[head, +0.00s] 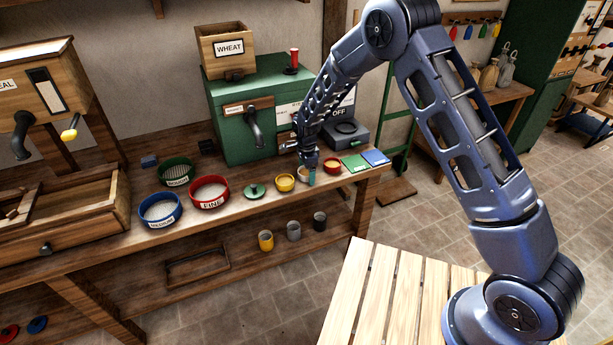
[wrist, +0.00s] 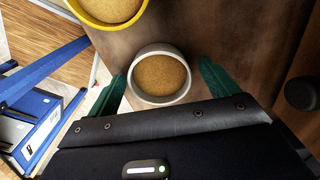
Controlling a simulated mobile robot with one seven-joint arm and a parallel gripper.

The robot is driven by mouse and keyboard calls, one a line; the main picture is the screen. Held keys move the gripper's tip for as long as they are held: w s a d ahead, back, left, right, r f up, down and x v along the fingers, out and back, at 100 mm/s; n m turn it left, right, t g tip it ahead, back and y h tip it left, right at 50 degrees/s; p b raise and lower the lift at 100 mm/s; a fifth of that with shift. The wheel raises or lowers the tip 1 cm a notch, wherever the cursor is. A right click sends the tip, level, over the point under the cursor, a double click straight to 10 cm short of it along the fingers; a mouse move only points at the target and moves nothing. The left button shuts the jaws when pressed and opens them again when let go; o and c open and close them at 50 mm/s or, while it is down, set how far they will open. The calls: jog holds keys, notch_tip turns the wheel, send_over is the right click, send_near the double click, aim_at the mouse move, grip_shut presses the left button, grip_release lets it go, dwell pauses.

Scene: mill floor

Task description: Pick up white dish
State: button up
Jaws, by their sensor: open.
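The white dish (wrist: 160,101) is a small round bowl holding tan, grainy stuff. In the wrist view it lies between the two teal fingers of my gripper (wrist: 163,70), which are spread open with a gap showing on each side. In the head view my gripper (head: 308,172) points down at the bench, and the white dish (head: 302,174) is partly hidden behind its fingers, between the yellow dish and the red dish.
The yellow dish (head: 285,183) and red dish (head: 332,166) flank it closely. A green mill box (head: 240,130) stands behind.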

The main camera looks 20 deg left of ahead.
jog(key=shift+f, duration=0.2)
jog(key=shift+c, duration=0.3)
jog(key=c, duration=1)
jog(key=shift+r, duration=0.1)
